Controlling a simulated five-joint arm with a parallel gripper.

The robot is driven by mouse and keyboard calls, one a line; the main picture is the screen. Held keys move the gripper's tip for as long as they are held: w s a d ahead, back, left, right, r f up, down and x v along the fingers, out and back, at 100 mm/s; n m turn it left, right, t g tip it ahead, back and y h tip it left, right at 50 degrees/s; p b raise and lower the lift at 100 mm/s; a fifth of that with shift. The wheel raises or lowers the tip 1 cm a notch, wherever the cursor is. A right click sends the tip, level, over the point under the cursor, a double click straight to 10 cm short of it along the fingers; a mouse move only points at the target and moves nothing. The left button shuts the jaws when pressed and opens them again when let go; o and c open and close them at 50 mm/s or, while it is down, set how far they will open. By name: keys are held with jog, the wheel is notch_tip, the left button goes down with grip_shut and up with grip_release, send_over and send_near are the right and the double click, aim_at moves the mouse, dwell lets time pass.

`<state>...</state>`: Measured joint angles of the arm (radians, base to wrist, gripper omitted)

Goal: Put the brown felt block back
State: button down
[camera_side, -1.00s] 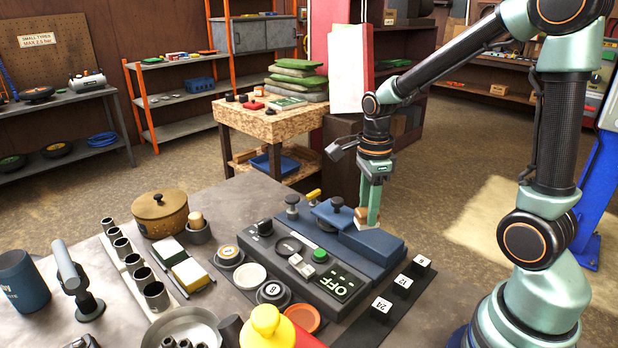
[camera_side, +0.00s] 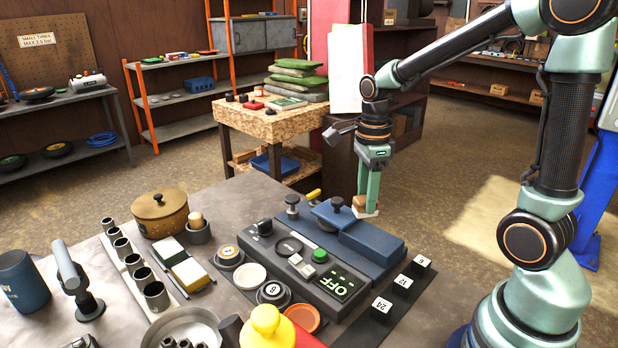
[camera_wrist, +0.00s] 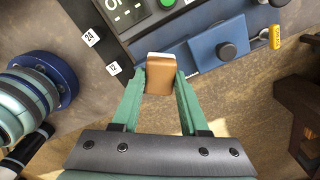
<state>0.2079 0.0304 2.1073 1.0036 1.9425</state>
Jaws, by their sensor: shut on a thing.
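The brown felt block (camera_wrist: 160,76) has a brown body and a pale strip along one edge. My gripper (camera_wrist: 161,72) is shut on it, with a green finger on each side. In the side view the block (camera_side: 360,203) shows at the fingertips of my gripper (camera_side: 367,207), above the back of the blue box on the console. A dark tray (camera_side: 205,289) at the left holds a green-and-white block (camera_side: 168,250) and a yellow-and-white block (camera_side: 190,273).

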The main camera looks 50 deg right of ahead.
jog(key=w+a+r+n, duration=0.3)
jog(key=w+a, duration=0.4)
jog(key=a, duration=0.3)
jog(key=w+a+r+n, duration=0.3)
jog(key=w+a+n, duration=0.1)
jog(key=w+a, duration=0.5)
jog(key=f, duration=1.3)
jog(key=s+a+f, duration=0.1)
jog(key=f, duration=0.6)
jog(key=shift+s, duration=0.1)
jog(key=shift+c, duration=2.1)
grip_release()
jog(key=shift+f, duration=0.1)
